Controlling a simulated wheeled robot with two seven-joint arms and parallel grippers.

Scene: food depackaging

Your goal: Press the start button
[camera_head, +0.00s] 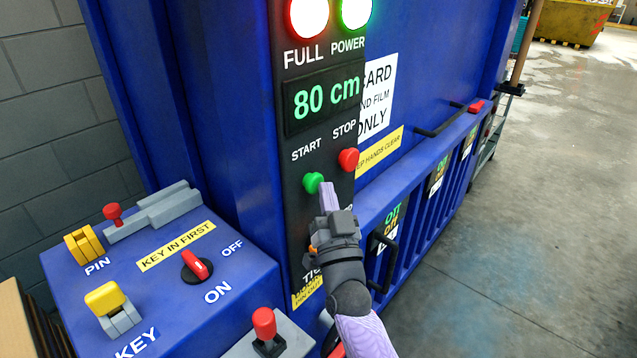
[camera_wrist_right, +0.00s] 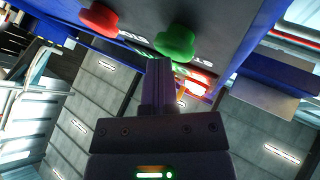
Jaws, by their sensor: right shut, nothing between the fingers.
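The green start button (camera_head: 313,182) sits on the black panel under the word START. The red stop button (camera_head: 348,159) is to its upper right under STOP. My right gripper (camera_head: 327,188) is shut and empty, with its fingertips just right of the green button and below the red one. In the right wrist view the green button (camera_wrist_right: 176,43) is just beyond the shut fingertips (camera_wrist_right: 159,62), slightly to their right, and the red button (camera_wrist_right: 99,18) is to the upper left. I cannot tell whether the fingertips touch the green button. My left gripper is not in view.
The display (camera_head: 325,98) reads 80 cm, below the lit FULL and POWER lamps. Black handles project from the blue machine at right.

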